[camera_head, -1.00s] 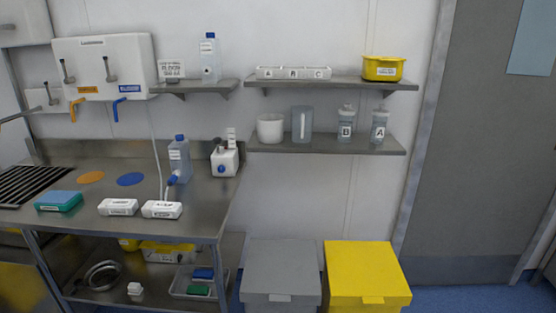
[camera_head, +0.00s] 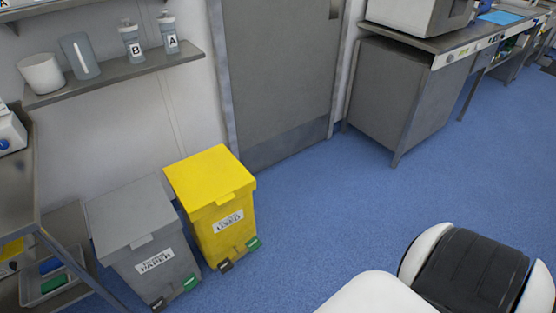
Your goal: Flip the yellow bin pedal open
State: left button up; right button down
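The yellow bin (camera_head: 215,205) stands on the blue floor against the wall, left of the door, with its lid shut. A white label is on its front. At its foot are a dark pedal (camera_head: 225,265) on the left and a green pedal (camera_head: 253,243) on the right. Neither of my grippers is in view.
A grey bin (camera_head: 142,238) with a shut lid stands left of the yellow bin, with a dark and a green pedal. A steel table (camera_head: 20,190) is at the left edge. A shelf (camera_head: 115,75) hangs above the bins. A grey door (camera_head: 280,80) is behind. Blue floor (camera_head: 330,210) is clear in front.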

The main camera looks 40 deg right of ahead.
aim_at(254, 243)
jog(key=z, duration=0.85)
